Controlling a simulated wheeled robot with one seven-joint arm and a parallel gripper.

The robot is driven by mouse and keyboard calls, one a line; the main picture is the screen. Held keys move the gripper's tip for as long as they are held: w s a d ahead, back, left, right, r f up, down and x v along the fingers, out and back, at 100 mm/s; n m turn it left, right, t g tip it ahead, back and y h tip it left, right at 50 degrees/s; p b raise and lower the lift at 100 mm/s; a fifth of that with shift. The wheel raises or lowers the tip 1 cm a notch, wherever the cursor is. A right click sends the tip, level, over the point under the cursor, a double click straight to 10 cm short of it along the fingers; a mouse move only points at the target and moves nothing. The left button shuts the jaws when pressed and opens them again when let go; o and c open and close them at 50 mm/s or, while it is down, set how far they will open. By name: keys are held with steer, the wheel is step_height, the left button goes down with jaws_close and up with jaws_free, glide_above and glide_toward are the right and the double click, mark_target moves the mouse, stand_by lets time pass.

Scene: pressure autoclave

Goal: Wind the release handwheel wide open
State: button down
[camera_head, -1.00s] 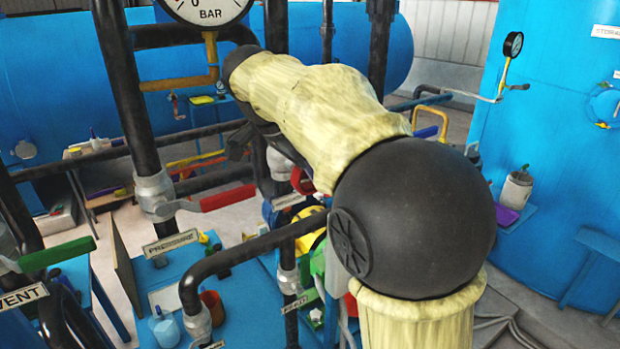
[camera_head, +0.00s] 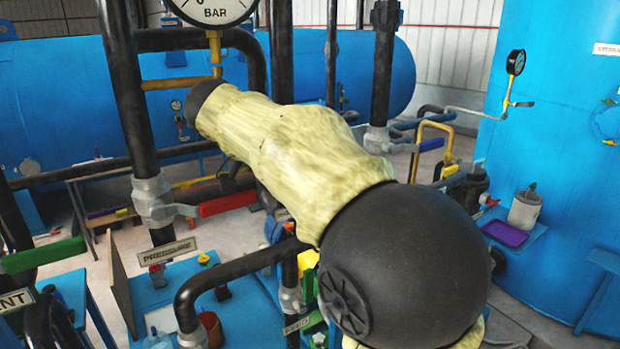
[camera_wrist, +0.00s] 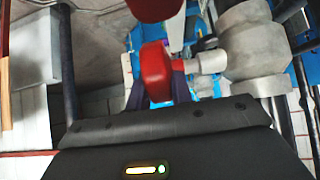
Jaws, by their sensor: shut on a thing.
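In the wrist view a red part, which looks like the release handwheel (camera_wrist: 156,70), sits between the two dark fingers of my gripper (camera_wrist: 160,88). The gripper is shut on it. A short pale stem (camera_wrist: 211,62) joins the red part to a grey valve body (camera_wrist: 252,52) at the right. Another red piece (camera_wrist: 155,9) shows at the top edge; I cannot tell whether it belongs to the same wheel. In the head view my arm hides the handwheel and my fingertips.
A red lever (camera_head: 228,202) on the pressure valve (camera_head: 150,198) is close left of my arm. A green lever (camera_head: 40,256) is at far left. Black pipes and a gauge (camera_head: 212,8) stand around. A blue tank (camera_head: 560,110) with a purple tray (camera_head: 505,233) is at right.

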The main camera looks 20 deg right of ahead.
steer(key=c, duration=1.2)
jaws_free()
steer(key=shift+c, duration=0.2)
steer(key=p+v, duration=0.4)
steer(key=v, duration=1.3)
steer(key=shift+a+r, duration=0.15)
steer(key=shift+r, duration=0.05)
